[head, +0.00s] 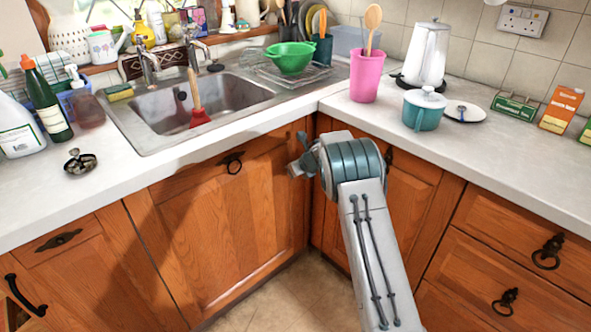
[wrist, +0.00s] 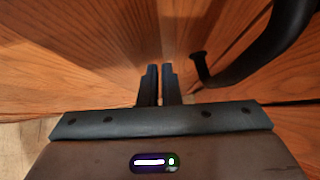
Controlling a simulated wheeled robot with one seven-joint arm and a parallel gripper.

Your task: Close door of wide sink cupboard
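My gripper (head: 297,160) is at the right end of this door, close to the inner corner of the cupboards. In the wrist view its two dark fingers (wrist: 160,70) are together with only a thin slit and nothing between them. They point at the wood; contact cannot be made out.
A black handle (wrist: 265,50) curves close to the right of the fingers in the wrist view. Right of my arm are another cupboard door (head: 405,200) and drawers (head: 520,245). The counter (head: 455,145) overhangs the fronts. A strip of floor (head: 290,295) is clear.

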